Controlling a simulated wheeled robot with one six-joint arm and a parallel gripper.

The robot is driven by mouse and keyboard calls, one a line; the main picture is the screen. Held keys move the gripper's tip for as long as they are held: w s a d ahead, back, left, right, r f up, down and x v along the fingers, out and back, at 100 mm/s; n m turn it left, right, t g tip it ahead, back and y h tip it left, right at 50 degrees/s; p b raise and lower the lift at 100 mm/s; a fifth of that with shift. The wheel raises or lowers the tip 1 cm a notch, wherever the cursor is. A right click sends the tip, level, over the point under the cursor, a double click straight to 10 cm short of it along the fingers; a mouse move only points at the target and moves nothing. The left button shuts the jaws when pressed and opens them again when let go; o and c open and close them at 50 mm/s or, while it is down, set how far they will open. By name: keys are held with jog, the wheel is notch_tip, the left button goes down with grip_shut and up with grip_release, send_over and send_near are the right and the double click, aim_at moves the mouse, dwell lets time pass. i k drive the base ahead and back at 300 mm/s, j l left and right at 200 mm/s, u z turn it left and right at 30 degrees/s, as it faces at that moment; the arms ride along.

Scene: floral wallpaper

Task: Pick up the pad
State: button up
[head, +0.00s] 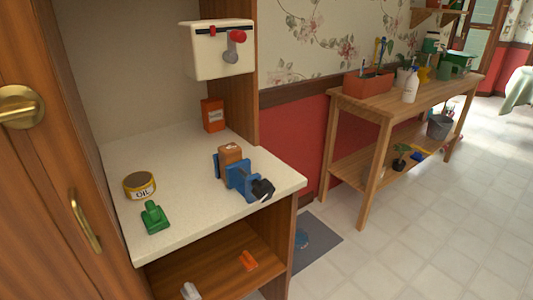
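A small green hand tool with a raised grip and flat base (155,217) lies on the front left of the pale counter (190,217). It could be the pad, but I cannot tell for sure. An orange item (248,260) and a whitish item (190,291) lie on the wooden shelf below; they are too small to name surely. My gripper does not show in the head view.
A yellow-brown oil tin (140,185), a blue tool with a brown block and black end (240,177), and an orange-red box (212,115) stand on the counter. A white wall unit (217,50) hangs above. A wooden bench (395,103) stands right; floor between is mostly clear.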

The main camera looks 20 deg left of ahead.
aim_at(154, 218)
jog(key=u, duration=1.85)
